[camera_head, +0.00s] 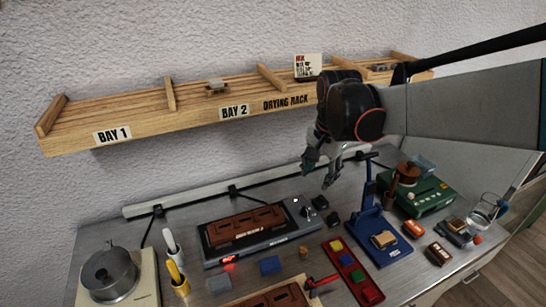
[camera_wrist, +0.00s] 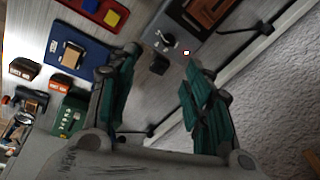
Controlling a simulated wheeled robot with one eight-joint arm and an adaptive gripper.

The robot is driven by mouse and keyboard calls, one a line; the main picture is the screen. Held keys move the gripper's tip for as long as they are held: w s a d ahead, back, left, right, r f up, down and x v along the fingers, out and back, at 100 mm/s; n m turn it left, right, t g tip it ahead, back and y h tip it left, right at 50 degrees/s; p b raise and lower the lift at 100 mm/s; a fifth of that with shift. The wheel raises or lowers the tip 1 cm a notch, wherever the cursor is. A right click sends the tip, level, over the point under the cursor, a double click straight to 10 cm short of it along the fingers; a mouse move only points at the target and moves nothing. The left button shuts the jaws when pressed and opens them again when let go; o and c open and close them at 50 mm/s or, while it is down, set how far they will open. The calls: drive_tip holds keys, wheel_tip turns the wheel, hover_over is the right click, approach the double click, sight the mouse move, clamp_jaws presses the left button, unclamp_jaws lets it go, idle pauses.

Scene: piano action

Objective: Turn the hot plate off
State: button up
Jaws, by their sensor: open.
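The hot plate looks to be the flat grey unit (camera_head: 275,242) on the bench, with a brown moulded block (camera_head: 245,224) on top. A dark knob (camera_head: 307,212) is at its right end, and a red glow shows at its front left edge. The knob also shows in the wrist view (camera_wrist: 166,42), near a small bright light on the unit. My gripper (camera_head: 320,173) is open and empty, above and behind the knob, apart from it. In the wrist view my gripper's fingers (camera_wrist: 160,62) are spread, with the knob beyond their tips.
Small black blocks (camera_head: 332,218) sit right of the knob. A blue stand (camera_head: 368,220) rises further right, beside a green box (camera_head: 435,195). A red tray (camera_head: 352,270) lies in front. A metal pot (camera_head: 108,272) stands far left. The wooden drying rack (camera_head: 190,122) is on the wall.

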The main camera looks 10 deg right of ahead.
sight(306, 209)
drive_tip(key=w+f+m+g, duration=0.2)
drive_tip(key=w+f+m, duration=0.2)
drive_tip(key=w+f, duration=0.4)
wheel_tip(306, 209, down, 14)
drive_tip(key=b, duration=0.4)
drive_tip(key=shift+r, duration=0.1)
drive_tip(key=shift+c, duration=0.6)
clamp_jaws()
